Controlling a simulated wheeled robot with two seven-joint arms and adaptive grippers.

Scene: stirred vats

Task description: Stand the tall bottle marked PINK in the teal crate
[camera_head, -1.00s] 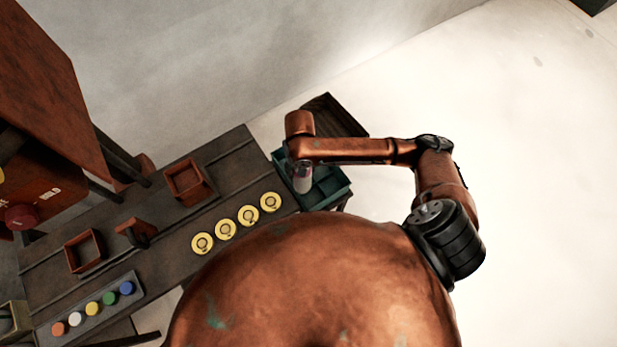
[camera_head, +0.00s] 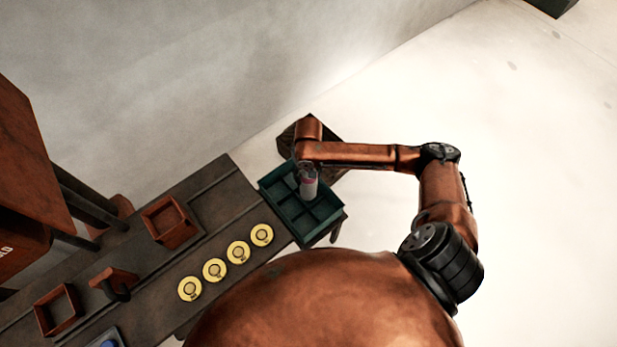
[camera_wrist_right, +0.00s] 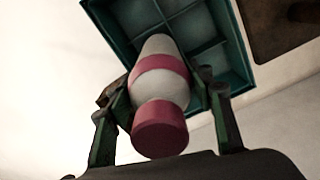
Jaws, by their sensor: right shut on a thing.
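My right gripper (camera_head: 305,171) is shut on the tall bottle (camera_head: 309,187), which is pale with a pink band. In the right wrist view the bottle (camera_wrist_right: 160,88) shows a pink cap nearest the camera, and its far end points toward the crate. The teal crate (camera_head: 286,207) is divided into several compartments and stands at the end of the dark bench. The bottle overlaps the crate in both views; I cannot tell whether its lower end is inside a compartment. The crate also shows in the right wrist view (camera_wrist_right: 205,18). My left gripper is not in view.
The dark bench (camera_head: 200,215) bears several yellow discs (camera_head: 214,270), an empty reddish open box (camera_head: 169,222) and another (camera_head: 57,310). A dark brown surface (camera_head: 330,157) lies behind the crate. Pale floor is clear at the right.

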